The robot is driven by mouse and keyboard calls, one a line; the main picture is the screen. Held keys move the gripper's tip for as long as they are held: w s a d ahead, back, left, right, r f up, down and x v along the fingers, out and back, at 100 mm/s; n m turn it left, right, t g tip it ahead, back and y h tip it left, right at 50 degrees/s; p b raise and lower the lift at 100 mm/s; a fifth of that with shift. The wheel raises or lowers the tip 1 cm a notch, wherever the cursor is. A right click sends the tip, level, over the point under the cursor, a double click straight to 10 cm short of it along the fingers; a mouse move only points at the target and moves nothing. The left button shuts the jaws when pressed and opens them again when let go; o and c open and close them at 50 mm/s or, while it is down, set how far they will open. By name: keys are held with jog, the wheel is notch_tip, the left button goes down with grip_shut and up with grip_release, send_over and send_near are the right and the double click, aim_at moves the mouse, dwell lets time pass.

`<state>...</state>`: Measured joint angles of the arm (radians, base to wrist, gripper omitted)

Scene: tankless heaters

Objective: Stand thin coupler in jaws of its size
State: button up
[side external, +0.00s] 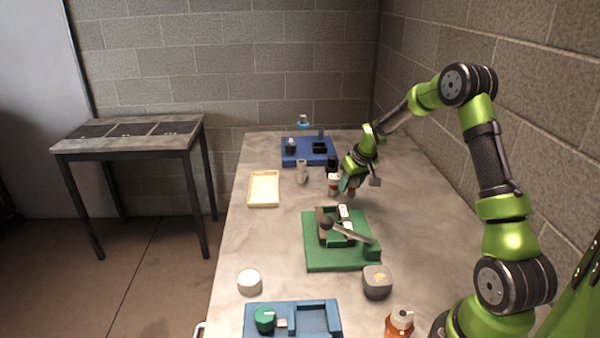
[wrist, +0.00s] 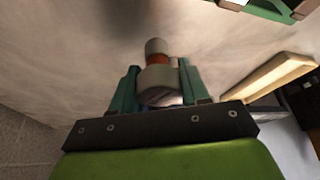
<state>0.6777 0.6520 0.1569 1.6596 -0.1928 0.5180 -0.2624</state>
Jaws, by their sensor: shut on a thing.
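My gripper (side external: 350,184) is low over the far right part of the table. In the wrist view its teal fingers (wrist: 155,90) are shut on a pale grey, stepped round piece (wrist: 158,78) with an orange band, which appears to be the coupler. Its lower end and any contact with the table cannot be told. A white and orange-brown piece (side external: 333,184) shows just left of the fingers in the side view; whether it is the held one is unclear. A green fixture (side external: 315,258) with a grey lever and pale blocks lies nearer the camera.
A dark blue fixture (side external: 300,160) stands at the back and a lighter blue one (side external: 292,324) at the front. A cream tray (side external: 263,189) lies left.

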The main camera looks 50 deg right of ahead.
jog(key=shift+f, duration=1.2)
jog(key=shift+f, duration=0.2)
jog(key=o, duration=1.2)
jog(key=shift+c, duration=0.2)
jog(key=shift+r, duration=0.1)
